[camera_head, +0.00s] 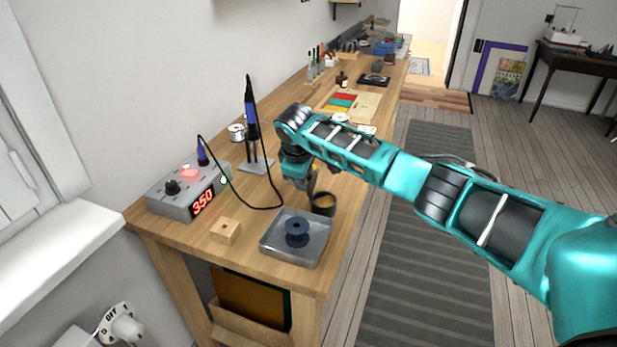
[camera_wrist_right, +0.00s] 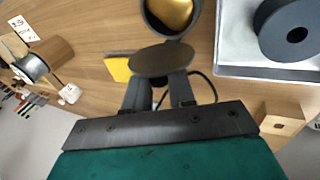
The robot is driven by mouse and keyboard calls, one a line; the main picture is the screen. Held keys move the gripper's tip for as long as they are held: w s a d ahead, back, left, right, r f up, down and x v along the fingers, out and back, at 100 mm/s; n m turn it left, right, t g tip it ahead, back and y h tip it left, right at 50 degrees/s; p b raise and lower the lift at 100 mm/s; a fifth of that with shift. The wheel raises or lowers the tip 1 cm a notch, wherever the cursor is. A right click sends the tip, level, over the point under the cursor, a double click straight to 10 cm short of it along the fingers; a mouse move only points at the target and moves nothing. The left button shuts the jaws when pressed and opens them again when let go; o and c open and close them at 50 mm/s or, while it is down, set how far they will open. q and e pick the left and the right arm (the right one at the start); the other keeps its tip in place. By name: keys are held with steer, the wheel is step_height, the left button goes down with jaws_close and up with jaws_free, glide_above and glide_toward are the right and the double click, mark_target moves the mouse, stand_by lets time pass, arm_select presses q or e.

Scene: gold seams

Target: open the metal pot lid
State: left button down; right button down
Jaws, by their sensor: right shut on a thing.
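The small dark metal pot (camera_head: 323,205) stands on the workbench with its mouth uncovered and gold-coloured material inside. It also shows at the top of the right wrist view (camera_wrist_right: 150,22). The dark round lid (camera_wrist_right: 163,60) is off the pot, just beside its rim on my gripper's side. My right gripper (camera_wrist_right: 162,82) is shut on the lid. In the head view my right gripper (camera_head: 300,182) is just behind and left of the pot, and I cannot make out the lid there. My left gripper is not in view.
A metal tray (camera_head: 318,246) with a dark blue spool (camera_head: 297,232) sits near the bench's front edge. A wooden block (camera_head: 226,231), a soldering station (camera_head: 180,205) with its cable, and an iron stand (camera_head: 257,165) are to the left. A yellow piece (camera_wrist_right: 117,68) lies near the lid.

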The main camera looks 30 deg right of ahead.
steer(key=shift+w+a+f+g+h, duration=0.2)
steer(key=shift+w+a+g+h, duration=0.1)
steer(key=shift+g+h, duration=0.35)
steer(key=shift+g, duration=0.25)
steer(key=shift+f, duration=0.1)
steer(key=c, duration=1.1)
jaws_free()
steer(key=v, duration=1.3)
steer(key=shift+o, duration=0.2)
